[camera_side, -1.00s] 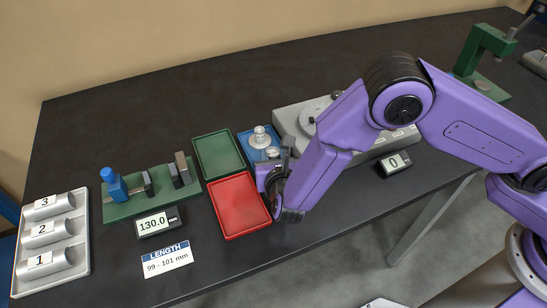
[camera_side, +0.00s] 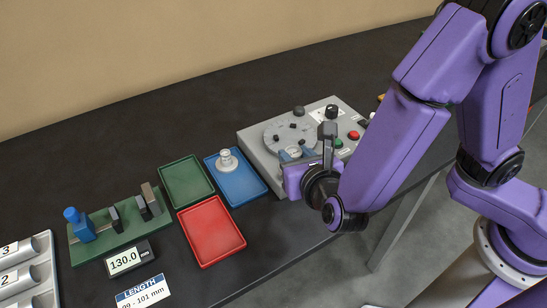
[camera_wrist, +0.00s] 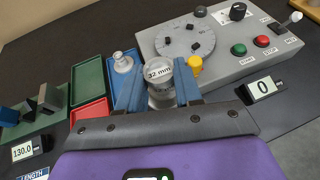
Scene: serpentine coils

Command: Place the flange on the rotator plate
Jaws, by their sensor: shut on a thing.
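My gripper (camera_side: 298,158) is shut on a silver metal flange (camera_wrist: 160,90) with a "32 mm" label on top. In the wrist view the flange sits between the two blue fingers (camera_wrist: 159,72); its lower part is partly hidden. The rotator plate (camera_side: 277,136) is a grey disc with several small black blocks, set in a grey machine box. It also shows in the wrist view (camera_wrist: 178,45), beyond the flange. In the side view my gripper is at the near edge of the plate, and I cannot tell the exact height.
Another silver flange (camera_side: 228,161) stands on the blue tray (camera_side: 247,189). Green (camera_side: 185,180) and red (camera_side: 211,232) trays lie left of it. The box (camera_wrist: 240,60) carries a black knob, green and red buttons. A yellow part (camera_wrist: 195,66) is just behind the held flange.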

